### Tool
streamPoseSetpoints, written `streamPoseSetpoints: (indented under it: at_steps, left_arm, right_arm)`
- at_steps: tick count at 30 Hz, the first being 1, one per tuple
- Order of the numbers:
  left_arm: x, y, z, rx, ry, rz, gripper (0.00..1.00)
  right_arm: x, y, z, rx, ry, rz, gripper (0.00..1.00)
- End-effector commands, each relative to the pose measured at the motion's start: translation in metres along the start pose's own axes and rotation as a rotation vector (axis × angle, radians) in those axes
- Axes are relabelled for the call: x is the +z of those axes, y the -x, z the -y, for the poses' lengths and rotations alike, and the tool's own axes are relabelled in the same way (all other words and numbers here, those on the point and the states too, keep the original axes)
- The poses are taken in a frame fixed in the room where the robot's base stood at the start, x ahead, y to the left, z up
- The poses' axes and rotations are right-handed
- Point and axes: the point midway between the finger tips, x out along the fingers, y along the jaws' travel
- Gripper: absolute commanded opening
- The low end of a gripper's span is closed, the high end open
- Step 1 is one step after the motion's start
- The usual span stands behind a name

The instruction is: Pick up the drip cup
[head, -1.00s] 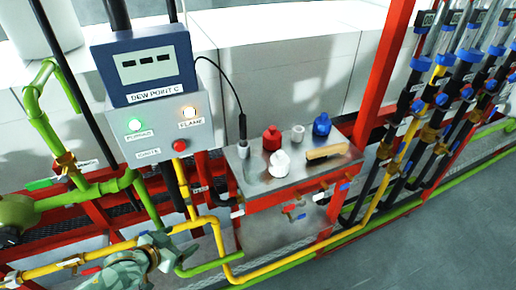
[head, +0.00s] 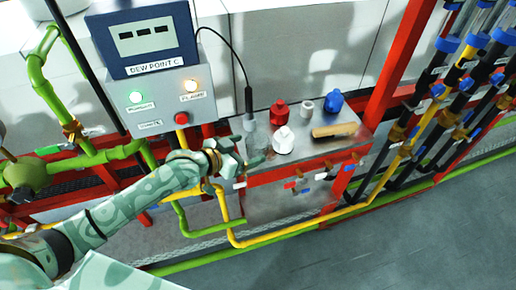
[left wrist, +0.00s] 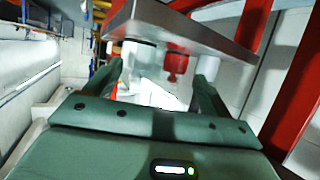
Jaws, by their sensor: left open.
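I cannot tell for sure which vessel is the drip cup. A small pale cup (head: 306,107) stands at the back of the metal shelf (head: 268,178), between a red bottle (head: 279,112) and a blue bottle (head: 332,103). A clear vessel (head: 249,127) stands at the shelf's left end, under a black probe. My left gripper (head: 250,150) is open and empty at the shelf's front left edge, just left of a white bottle (head: 284,141). In the left wrist view its open fingers (left wrist: 157,75) frame a red object (left wrist: 175,64) and pale shapes farther off. My right gripper is not in view.
A tan wooden-looking block (head: 335,131) lies at the shelf's right. A grey control box (head: 165,100) with a red button stands at left. Yellow pipe (head: 275,237) runs below the shelf, and a red post (head: 402,60) rises at right.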

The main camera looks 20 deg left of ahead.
Motion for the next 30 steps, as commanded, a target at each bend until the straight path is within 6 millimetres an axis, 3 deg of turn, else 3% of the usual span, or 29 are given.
streamPoseSetpoints:
  at_steps: [9,17,18,23,30]
  left_arm:
    - [0.005,-0.046,-0.002,0.0,0.001,-0.002,0.83]
    - [0.004,-0.051,-0.002,0.0,0.0,-0.001,0.83]
    - [0.004,-0.051,-0.002,0.0,0.0,-0.001,0.8]
    - [0.004,-0.051,-0.002,0.0,0.0,-0.001,0.35]
    - [0.005,-0.051,-0.002,0.0,0.0,0.0,0.34]
  right_arm:
    - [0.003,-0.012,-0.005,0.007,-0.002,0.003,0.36]
    - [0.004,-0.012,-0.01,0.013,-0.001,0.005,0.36]
    - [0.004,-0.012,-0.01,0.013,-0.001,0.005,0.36]
    - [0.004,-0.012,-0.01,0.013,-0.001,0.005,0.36]
    - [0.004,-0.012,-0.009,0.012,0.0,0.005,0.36]
